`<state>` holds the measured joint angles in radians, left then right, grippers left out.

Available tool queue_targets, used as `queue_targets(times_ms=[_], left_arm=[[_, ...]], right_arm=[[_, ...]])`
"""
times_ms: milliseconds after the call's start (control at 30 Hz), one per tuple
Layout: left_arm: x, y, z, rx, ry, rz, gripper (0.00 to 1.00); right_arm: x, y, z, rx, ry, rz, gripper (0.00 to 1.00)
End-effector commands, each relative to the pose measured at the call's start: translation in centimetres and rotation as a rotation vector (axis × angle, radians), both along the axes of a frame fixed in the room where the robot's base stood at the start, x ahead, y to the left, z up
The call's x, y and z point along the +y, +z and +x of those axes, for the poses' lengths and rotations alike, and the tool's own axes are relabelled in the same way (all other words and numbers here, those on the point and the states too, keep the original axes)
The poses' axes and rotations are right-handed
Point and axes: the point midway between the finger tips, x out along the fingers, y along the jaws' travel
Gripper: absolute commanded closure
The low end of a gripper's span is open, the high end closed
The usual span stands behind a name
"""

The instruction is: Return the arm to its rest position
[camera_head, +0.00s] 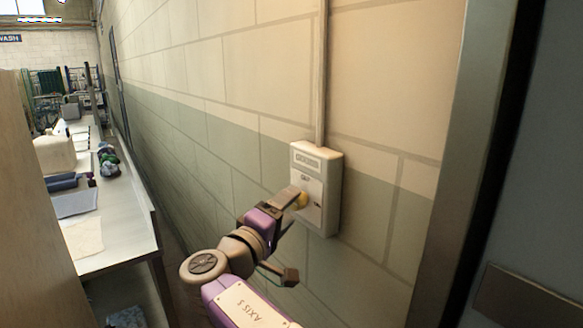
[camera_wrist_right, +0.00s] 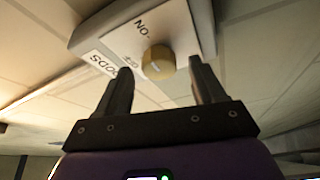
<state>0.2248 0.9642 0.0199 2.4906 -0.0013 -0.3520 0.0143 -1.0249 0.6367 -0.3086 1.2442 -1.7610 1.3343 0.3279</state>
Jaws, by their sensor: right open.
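My right arm, purple and tan, reaches up from the bottom of the head view to a pale switch box on the wall. My right gripper (camera_head: 293,200) is at the front of the switch box (camera_head: 328,222). In the right wrist view, my right gripper (camera_wrist_right: 161,85) has its two fingers apart. A yellow round knob (camera_wrist_right: 158,62) on the box sits between and just beyond the fingertips, with a gap on each side. In the head view the knob (camera_head: 302,201) is partly hidden by the gripper. My left gripper is not in view.
A tiled wall (camera_head: 230,130) runs along the right of the aisle, with a conduit (camera_head: 321,70) above the box. A metal door frame (camera_head: 455,150) stands at right. A long counter (camera_head: 125,235) with bags and items stands at left.

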Motion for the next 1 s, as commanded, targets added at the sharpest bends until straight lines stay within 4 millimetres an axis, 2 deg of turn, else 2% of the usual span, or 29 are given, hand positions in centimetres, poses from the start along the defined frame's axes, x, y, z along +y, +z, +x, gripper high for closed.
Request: queue_targets(times_ms=[100, 200, 1000], left_arm=[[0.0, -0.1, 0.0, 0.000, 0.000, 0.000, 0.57], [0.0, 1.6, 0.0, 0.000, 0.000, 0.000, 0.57], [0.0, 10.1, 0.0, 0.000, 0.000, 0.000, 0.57]], right_arm=[[-1.3, 0.3, 1.9, 0.007, -0.002, -0.004, 0.31], [-1.1, 0.8, 1.6, 0.091, 0.002, -0.063, 0.31], [-1.0, 1.1, 1.7, 0.513, 0.001, -0.370, 0.31]])
